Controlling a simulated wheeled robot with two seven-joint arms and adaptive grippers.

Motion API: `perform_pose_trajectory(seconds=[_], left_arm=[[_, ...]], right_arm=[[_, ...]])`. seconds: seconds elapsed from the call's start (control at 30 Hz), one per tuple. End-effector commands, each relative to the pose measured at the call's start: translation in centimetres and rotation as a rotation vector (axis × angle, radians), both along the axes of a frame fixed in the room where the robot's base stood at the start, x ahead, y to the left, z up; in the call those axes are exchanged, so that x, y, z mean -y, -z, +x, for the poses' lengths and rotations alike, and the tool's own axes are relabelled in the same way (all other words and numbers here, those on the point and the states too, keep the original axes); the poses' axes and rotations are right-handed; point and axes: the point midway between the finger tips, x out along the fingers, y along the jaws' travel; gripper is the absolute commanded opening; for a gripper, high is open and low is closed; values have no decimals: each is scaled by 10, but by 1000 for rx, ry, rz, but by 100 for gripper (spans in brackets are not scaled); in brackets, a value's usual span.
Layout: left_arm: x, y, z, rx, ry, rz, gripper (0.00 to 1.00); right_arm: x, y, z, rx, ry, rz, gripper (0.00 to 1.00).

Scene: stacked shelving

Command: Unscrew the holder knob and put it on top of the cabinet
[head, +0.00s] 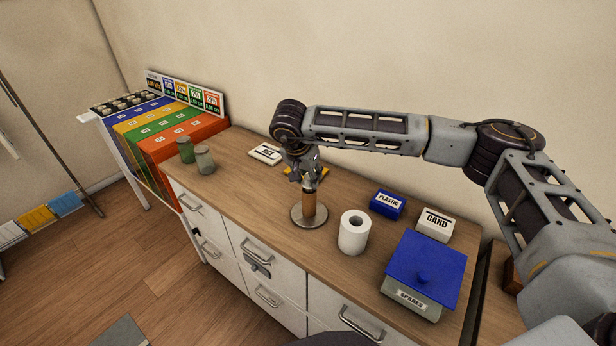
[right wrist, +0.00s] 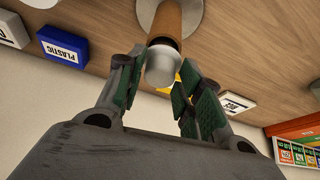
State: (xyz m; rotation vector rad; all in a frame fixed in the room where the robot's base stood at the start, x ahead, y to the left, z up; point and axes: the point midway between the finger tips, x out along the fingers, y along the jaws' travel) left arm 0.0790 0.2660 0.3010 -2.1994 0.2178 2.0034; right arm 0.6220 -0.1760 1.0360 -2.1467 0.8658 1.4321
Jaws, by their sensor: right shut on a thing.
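The holder (head: 308,205) stands upright on the wooden cabinet top (head: 262,196), with a brown post on a round metal base. It also shows in the right wrist view (right wrist: 178,20). The pale rounded knob (right wrist: 162,66) is at the post's upper end. My right gripper (head: 308,178) reaches down over the post from above. In the right wrist view its green-padded fingers (right wrist: 158,84) are on either side of the knob, shut on it. The fingers partly hide the knob in the head view. My left gripper is not in view.
A white paper roll (head: 353,233) stands just right of the holder. Farther right are a blue PLASTIC box (head: 387,204), a white CARD box (head: 435,224) and a blue-lidded SPARES box (head: 424,268). Two jars (head: 204,160) stand at left. Cabinet top between jars and holder is clear.

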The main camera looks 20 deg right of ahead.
Motion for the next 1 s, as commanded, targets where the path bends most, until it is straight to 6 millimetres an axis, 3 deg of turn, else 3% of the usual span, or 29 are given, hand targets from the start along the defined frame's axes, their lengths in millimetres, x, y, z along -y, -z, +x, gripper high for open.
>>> perform_pose_trajectory(seconds=[0.1, 0.13, 0.2, 0.63, 1.0], left_arm=[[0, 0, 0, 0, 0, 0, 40], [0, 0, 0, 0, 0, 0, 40], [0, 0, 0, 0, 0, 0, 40], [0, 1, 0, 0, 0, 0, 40], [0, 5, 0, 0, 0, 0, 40]], right_arm=[[-1, 3, -2, -7, -1, 0, 15], [-1, 3, -2, -8, -1, -1, 37], [-1, 3, -2, -7, 0, 0, 46], [-1, 1, 0, -2, 29, 1, 47], [-2, 1, 2, -2, 259, 1, 47]])
